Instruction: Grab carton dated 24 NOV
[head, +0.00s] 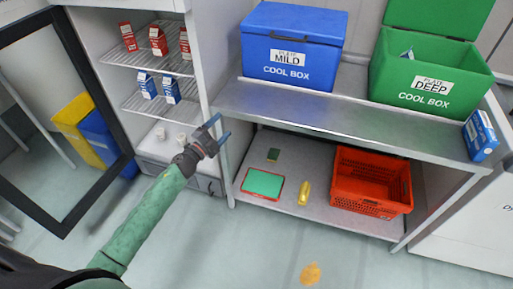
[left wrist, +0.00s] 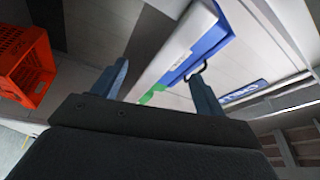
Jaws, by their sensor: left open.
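Several cartons stand in the open fridge at the left of the head view. Red-and-white cartons (head: 158,41) are on the upper wire shelf. Two blue-and-white cartons, one of them here (head: 171,90), are on the shelf below. Their dates are too small to read. Another blue carton (head: 480,135) is at the right end of the steel table. My left gripper (head: 216,129) is open and empty in front of the fridge's right edge, below and right of the blue cartons. Its two fingers also show in the left wrist view (left wrist: 155,85), with nothing between them. My right gripper is not in view.
A blue cool box (head: 290,75) and an open green cool box (head: 425,98) stand on the steel table (head: 350,115). An orange tote (head: 370,205), a green-topped red tray (head: 262,184) and a yellow item (head: 305,193) are on its lower shelf. The fridge door (head: 85,75) stands open at left.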

